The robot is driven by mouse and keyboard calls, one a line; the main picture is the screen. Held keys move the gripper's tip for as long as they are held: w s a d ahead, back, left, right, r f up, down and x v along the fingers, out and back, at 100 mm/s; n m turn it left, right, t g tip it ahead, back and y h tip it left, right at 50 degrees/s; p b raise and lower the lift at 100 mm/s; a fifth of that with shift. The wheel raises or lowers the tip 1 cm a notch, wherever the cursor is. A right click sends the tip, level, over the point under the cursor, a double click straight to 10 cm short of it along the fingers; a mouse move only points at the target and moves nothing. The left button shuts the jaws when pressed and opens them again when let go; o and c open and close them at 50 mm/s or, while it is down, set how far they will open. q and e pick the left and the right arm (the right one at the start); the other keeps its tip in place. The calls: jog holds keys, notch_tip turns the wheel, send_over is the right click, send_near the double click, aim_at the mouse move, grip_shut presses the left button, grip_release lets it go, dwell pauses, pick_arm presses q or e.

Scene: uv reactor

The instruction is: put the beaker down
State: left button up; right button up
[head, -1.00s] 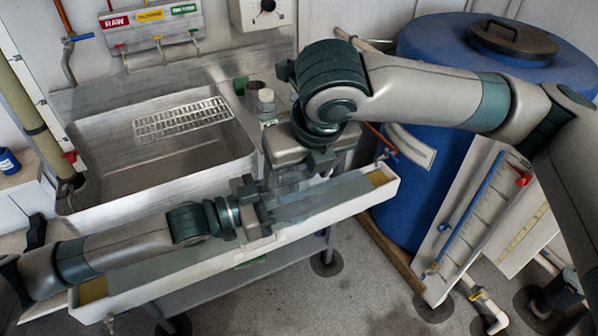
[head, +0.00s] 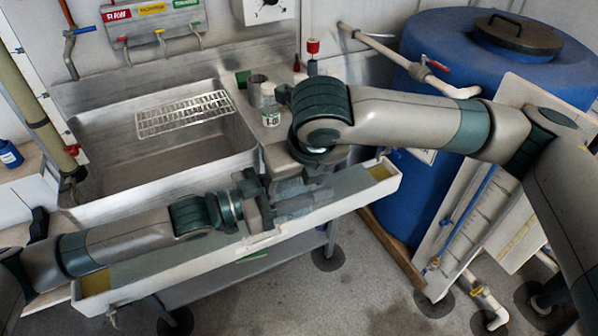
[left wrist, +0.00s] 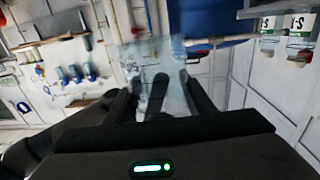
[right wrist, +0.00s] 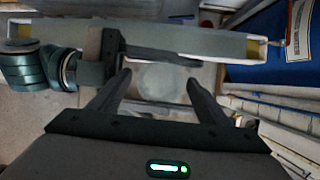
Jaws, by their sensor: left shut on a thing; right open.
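The clear beaker shows in the left wrist view (left wrist: 153,52), held between the fingers of my left gripper (left wrist: 158,100). In the head view my left gripper (head: 270,205) is shut on it over the white trough; the beaker's outline is faint there. My right gripper (head: 315,175) is just above and to the right, pointing down. In the right wrist view its open fingers (right wrist: 158,85) are apart, with the beaker's round outline (right wrist: 157,78) between them. I cannot tell whether they touch it.
The long white trough (head: 190,262) runs under both grippers. Behind it are a steel sink (head: 170,160) with a wire rack (head: 184,113), a labelled bottle (head: 271,113) and a metal cup (head: 258,86). A blue barrel (head: 450,75) stands at the right.

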aim_at(280, 192)
jog(key=shift+x, duration=2.65)
jog(key=c, duration=1.2)
pick_arm(q)
jog(key=o, duration=1.2)
pick_arm(e)
jog(key=shift+o, duration=0.2)
pick_arm(q)
jog(key=shift+v, duration=6.05)
jog(key=shift+f, duration=0.1)
